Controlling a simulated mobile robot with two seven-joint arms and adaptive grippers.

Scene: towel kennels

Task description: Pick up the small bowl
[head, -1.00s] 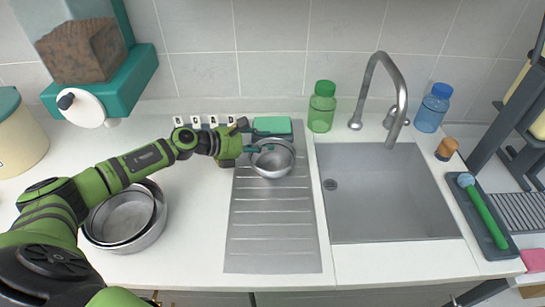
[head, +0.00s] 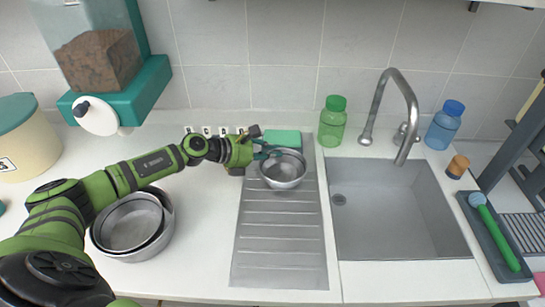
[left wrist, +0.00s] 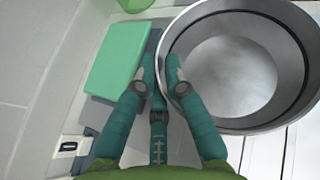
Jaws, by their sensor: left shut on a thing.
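The small bowl (head: 284,170) is shiny metal and sits at the back of the ribbed drainboard, left of the sink. In the left wrist view the bowl (left wrist: 236,64) fills the upper right, and its rim passes between my fingers. My left gripper (head: 264,155) comes in from the left and is shut on the bowl's near rim in the left wrist view (left wrist: 162,75). Whether the bowl's base touches the drainboard is hard to tell. My right gripper is in neither view.
A green sponge (head: 282,138) lies behind the bowl, close to my fingers. A green bottle (head: 332,124) stands to its right, beside the sink (head: 395,210) and faucet (head: 404,110). Larger nested metal bowls (head: 133,225) stand at left under my arm. The front drainboard (head: 281,240) is clear.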

